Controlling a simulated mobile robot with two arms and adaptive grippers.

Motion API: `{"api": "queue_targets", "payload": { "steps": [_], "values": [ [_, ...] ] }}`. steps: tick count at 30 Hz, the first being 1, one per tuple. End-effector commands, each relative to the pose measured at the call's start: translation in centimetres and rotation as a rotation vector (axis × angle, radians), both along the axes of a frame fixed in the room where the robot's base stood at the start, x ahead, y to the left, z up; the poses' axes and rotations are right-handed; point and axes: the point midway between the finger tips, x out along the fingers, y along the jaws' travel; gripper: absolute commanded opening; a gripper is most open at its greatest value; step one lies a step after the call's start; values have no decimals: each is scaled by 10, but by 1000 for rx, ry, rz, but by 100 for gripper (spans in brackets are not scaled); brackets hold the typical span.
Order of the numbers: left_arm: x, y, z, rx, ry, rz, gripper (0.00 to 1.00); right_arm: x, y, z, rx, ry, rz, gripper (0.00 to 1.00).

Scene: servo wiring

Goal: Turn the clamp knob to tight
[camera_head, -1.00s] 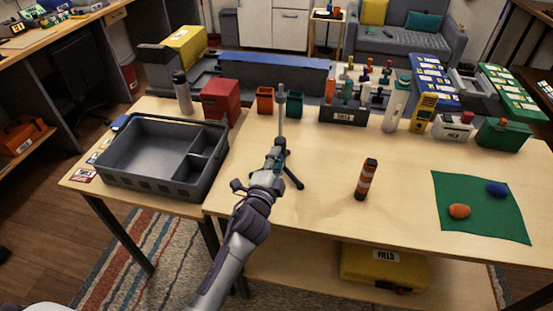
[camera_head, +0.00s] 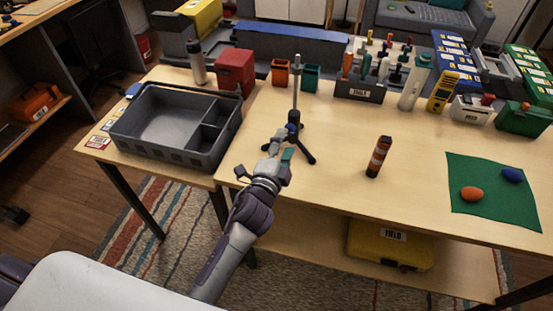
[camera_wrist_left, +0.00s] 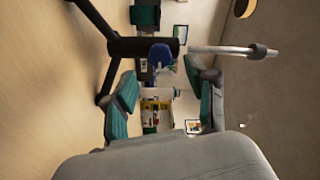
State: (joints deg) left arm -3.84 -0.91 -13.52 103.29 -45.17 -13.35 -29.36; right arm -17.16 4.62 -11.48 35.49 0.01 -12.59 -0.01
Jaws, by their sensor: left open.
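A small stand with a thin silver pole (camera_head: 296,85) and black tripod legs (camera_head: 300,150) stands upright on the wooden table. A blue clamp knob (camera_head: 292,128) sits low on the stand; it also shows in the left wrist view (camera_wrist_left: 160,55), beside the black stand hub (camera_wrist_left: 135,47). My left gripper (camera_head: 280,147) is just in front of the knob. In the left wrist view its teal-padded fingers (camera_wrist_left: 165,97) are apart, with the knob beyond the gap between them. I cannot tell whether a finger touches it. My right gripper is not in view.
A grey divided tray (camera_head: 180,155) lies to the left. Boxes and tool holders line the back.

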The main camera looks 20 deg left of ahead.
Motion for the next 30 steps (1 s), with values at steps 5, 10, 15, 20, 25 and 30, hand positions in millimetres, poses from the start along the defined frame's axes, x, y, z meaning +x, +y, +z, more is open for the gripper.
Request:
{"api": "queue_targets", "payload": {
  "steps": [5,10,15,20,25,30],
  "values": [
    [-39,3,-1,-1,4,1,57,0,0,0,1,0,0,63],
    [-63,5,-1,0,1,1,57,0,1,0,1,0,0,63],
    [-71,6,0,1,1,1,57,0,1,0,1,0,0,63],
    [-72,6,0,1,0,1,57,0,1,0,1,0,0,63],
    [-71,5,0,1,0,1,57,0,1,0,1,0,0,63],
    [-72,6,0,-2,2,3,57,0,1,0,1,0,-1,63]
  ]
}}
